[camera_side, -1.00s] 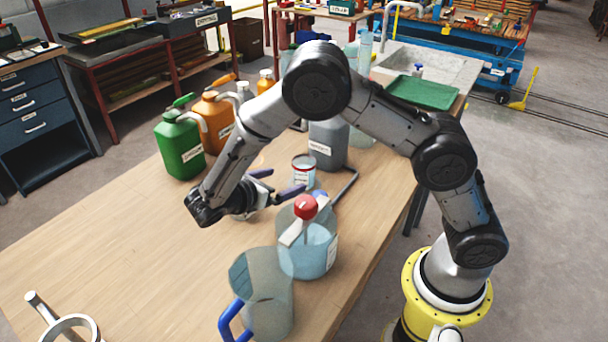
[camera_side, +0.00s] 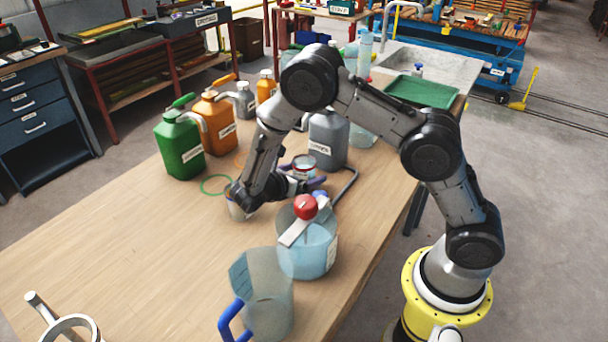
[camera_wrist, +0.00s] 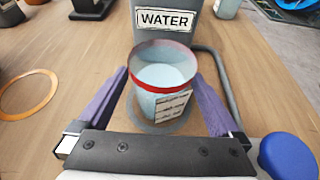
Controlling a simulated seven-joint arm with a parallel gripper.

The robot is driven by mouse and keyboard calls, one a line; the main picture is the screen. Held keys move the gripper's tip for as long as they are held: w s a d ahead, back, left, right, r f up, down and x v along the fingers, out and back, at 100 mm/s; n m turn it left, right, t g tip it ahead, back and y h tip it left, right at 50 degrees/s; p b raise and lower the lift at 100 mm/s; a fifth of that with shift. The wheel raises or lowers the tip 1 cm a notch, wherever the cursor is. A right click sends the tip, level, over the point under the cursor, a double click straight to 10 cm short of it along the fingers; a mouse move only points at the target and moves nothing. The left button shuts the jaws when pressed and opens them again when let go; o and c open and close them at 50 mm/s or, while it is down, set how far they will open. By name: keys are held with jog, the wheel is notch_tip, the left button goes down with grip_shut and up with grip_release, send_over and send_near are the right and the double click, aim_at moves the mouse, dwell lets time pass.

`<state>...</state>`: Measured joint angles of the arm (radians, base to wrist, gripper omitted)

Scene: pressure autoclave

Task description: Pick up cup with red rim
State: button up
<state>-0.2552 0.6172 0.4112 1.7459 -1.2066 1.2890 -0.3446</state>
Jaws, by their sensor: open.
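The cup with the red rim (camera_wrist: 164,82) stands upright on the table in the wrist view. It has pale contents and a label on its front. In the side view the cup (camera_side: 304,166) is partly hidden behind my gripper and arm. My gripper (camera_wrist: 165,82) is open, with one purple finger on each side of the cup. A gap shows between the cup and each finger. In the side view the gripper (camera_side: 305,182) is low over the table, pointing right at the cup.
A grey container labelled WATER (camera_wrist: 166,20) stands right behind the cup. A bent grey bar (camera_side: 346,186) lies to the right. A clear pot with a red knob (camera_side: 308,250) and a blue-handled jug (camera_side: 265,290) stand in front. Green (camera_side: 179,147) and orange (camera_side: 215,125) jugs stand left.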

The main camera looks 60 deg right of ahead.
jog(key=shift+x, duration=1.2)
grip_shut()
jog(key=shift+r, duration=0.15)
